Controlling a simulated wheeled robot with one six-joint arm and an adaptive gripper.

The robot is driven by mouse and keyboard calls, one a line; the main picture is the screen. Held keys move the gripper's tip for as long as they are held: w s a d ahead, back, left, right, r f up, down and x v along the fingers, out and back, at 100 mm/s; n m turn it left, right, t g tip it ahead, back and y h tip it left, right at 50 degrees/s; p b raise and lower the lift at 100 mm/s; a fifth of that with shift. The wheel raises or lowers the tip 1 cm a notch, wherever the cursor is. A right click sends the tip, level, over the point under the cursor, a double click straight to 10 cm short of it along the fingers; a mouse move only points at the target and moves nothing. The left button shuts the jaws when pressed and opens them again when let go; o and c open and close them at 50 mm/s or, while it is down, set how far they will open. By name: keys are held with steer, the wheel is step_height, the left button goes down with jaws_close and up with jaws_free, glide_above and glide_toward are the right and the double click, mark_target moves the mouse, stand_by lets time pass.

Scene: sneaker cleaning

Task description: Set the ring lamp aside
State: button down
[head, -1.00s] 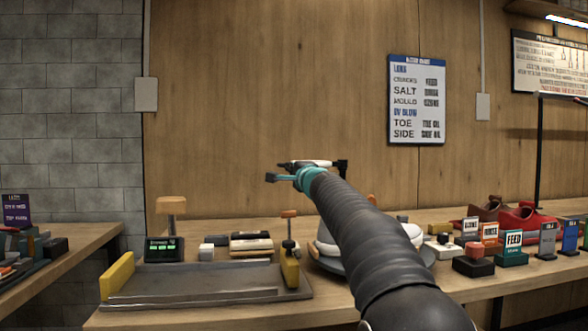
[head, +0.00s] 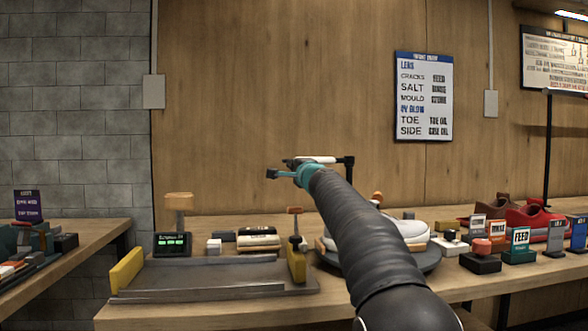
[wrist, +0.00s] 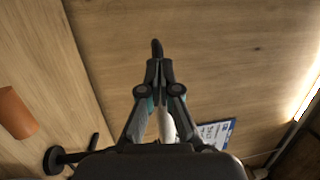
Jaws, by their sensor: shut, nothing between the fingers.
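A white bar-like piece with a black bracket at its right end (head: 350,165) shows just behind my gripper in the head view. It looks like the ring lamp seen edge-on, and its stand is hidden behind my arm. My gripper (head: 272,174) is raised above the bench in front of the wooden wall, pointing left. In the wrist view, its fingers (wrist: 157,65) are together and hold nothing. I cannot tell whether the gripper touches the lamp.
A white sneaker (head: 402,229) sits on a dark round stand (head: 430,262), partly behind my arm. A grey tray (head: 200,281) with yellow blocks lies left of it. Red shoes (head: 540,222) and small labelled blocks crowd the right. The air left of my gripper is clear.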

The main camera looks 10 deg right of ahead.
steer(key=a+b+v, duration=0.2)
steer(key=b+v, duration=0.3)
steer(key=v, duration=0.7)
steer(key=shift+s+a+b, duration=0.2)
steer(key=shift+s+b, duration=0.1)
steer(key=shift+b, duration=0.1)
